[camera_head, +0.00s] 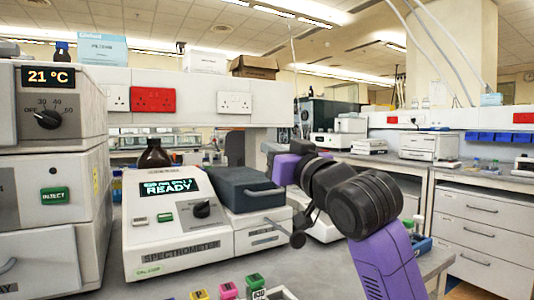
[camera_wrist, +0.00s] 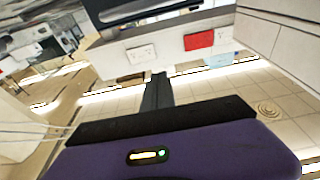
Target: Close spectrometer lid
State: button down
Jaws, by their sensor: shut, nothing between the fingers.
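The white spectrometer (camera_head: 170,246) stands on the bench with its green screen reading READY. Its dark grey lid (camera_head: 232,180) lies down level over the right part of the body, and I see no gap under it. The lid's handle (camera_head: 265,192) faces the front right. In the upside-down wrist view the lid (camera_wrist: 120,12) shows at the top edge. My gripper (camera_wrist: 157,92) is shut and empty, its dark fingers together, pointing toward the wall above the lid. In the head view its fingertips are hard to make out behind my purple and black wrist.
A brown bottle (camera_head: 154,158) stands behind the spectrometer's screen. A tall oven-like unit (camera_head: 50,165) borders it on the left. Small coloured caps (camera_head: 228,291) lie at the front bench edge. Wall sockets (camera_head: 153,99) are behind. The air above the lid is clear.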

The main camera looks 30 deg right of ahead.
aim_at(245, 187)
jog(key=shift+s+f+t+b, duration=0.3)
jog(key=shift+f+t+b, duration=0.05)
jog(key=shift+f+b, duration=0.5)
jog(key=shift+s+f+t+b, duration=0.4)
jog(key=shift+f+b, duration=0.3)
jog(key=shift+f, duration=0.3)
jog(key=shift+s+f+t+b, duration=0.25)
jog(key=shift+f+t+b, duration=0.1)
jog(key=shift+f+b, duration=0.5)
